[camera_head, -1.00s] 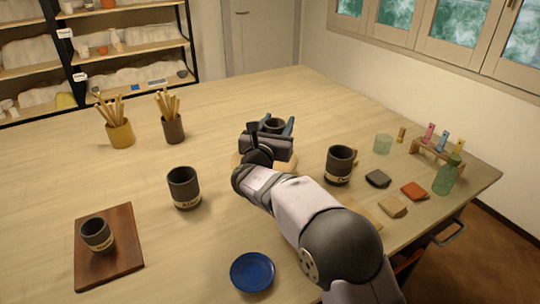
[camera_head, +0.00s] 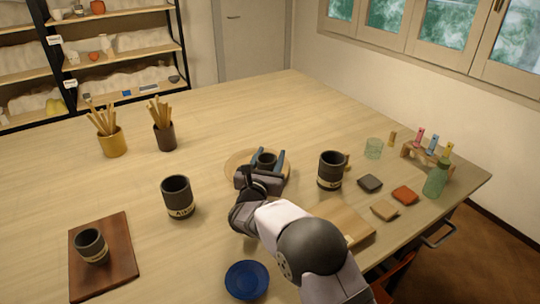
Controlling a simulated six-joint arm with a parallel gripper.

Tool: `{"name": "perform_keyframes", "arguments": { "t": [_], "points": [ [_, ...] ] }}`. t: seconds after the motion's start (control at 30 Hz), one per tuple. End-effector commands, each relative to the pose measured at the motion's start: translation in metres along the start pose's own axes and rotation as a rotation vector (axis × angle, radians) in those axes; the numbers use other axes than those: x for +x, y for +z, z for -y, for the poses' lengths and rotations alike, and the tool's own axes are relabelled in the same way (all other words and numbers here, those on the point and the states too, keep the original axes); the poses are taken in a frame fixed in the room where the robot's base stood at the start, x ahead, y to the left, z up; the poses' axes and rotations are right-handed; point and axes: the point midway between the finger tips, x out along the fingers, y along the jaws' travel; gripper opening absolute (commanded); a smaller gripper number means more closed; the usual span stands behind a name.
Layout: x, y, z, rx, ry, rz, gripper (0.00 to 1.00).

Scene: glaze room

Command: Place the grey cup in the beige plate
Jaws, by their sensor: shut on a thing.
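My gripper (camera_head: 268,158) is shut on a small dark grey cup (camera_head: 266,161), which is upright between its fingers. The beige plate (camera_head: 234,163) is a round, shallow dish directly below and around the cup in the picture; my gripper hides its near part. I cannot tell whether the cup touches the plate. Three other dark cups with pale bands stand apart: one (camera_head: 177,196) left of the gripper, one (camera_head: 330,170) right of it, and a smaller one (camera_head: 91,246) on a brown board (camera_head: 115,265).
A blue saucer (camera_head: 247,280) lies near the front. Two tool holders (camera_head: 112,143) stand at back left. The back of the table is clear.

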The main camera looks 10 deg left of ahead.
Motion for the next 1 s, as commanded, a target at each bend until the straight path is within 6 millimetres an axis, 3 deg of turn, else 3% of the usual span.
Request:
{"name": "perform_keyframes", "arguments": {
  "t": [0.4, 0.43, 0.5, 0.9, 1.0],
  "points": [
    [0.0002, -0.0031, -0.0001, 0.002, 0.000, 0.003, 0.19],
    [0.0001, -0.0028, 0.0000, 0.001, 0.000, 0.002, 0.49],
    [0.0001, -0.0024, 0.0000, 0.001, 0.000, 0.002, 0.63],
    [0.0001, 0.0027, 0.0000, 0.001, 0.000, 0.002, 0.63],
    [-0.0088, 0.0001, -0.0008, 0.001, 0.001, 0.002, 0.63]
  ]
}}
